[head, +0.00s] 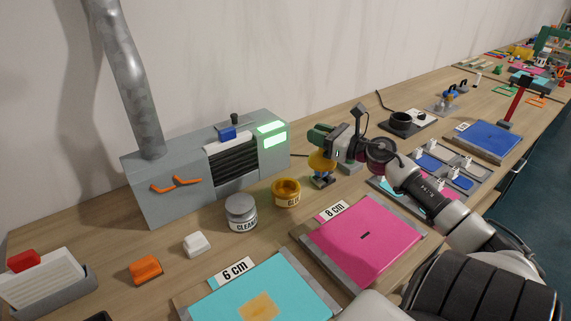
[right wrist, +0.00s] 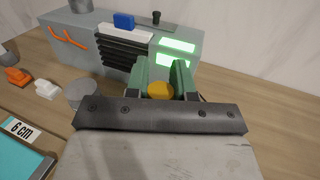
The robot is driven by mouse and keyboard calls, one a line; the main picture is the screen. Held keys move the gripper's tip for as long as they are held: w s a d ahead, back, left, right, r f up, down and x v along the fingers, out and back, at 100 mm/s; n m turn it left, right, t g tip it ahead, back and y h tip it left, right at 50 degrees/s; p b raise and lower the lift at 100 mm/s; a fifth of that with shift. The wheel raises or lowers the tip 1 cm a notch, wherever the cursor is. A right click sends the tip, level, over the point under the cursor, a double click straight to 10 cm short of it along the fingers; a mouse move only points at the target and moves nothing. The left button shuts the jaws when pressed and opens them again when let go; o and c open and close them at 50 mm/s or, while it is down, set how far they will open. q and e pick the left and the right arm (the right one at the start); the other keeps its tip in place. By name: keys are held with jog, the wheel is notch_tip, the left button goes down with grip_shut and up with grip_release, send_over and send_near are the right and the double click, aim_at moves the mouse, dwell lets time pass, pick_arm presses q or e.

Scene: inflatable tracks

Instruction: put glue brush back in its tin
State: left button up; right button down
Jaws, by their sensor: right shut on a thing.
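The open yellow glue tin (head: 286,193) stands on the bench in front of the grey machine, its label partly readable. My right gripper (head: 323,148), with green fingers, is to the right of the tin and higher. It is shut on a round yellow piece (head: 321,163), which I take for the top of the glue brush. In the right wrist view this yellow piece (right wrist: 160,91) sits between the fingers. A small dark and blue item (head: 322,180) is directly below it; I cannot tell whether they touch. The brush's bristles are not clearly visible. My left gripper is not in view.
A grey cleaner tin (head: 241,213) stands left of the glue tin. The grey machine (head: 180,185) is behind. A pink panel (head: 365,240) and a turquoise panel (head: 262,290) lie in front. A black round holder (head: 402,121) is behind my right arm.

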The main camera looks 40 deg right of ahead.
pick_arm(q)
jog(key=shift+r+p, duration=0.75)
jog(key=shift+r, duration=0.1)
pick_arm(e)
jog(key=w+a+f, duration=0.5)
jog(key=w+f, duration=0.3)
jog(key=f, duration=0.2)
jog(key=shift+a, duration=0.25)
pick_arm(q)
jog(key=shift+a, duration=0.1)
pick_arm(e)
jog(key=shift+f, duration=0.1)
jog(key=c, duration=1)
grip_release()
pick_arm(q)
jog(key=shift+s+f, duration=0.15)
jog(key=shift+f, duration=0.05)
pick_arm(e)
jog(key=shift+o, duration=0.2)
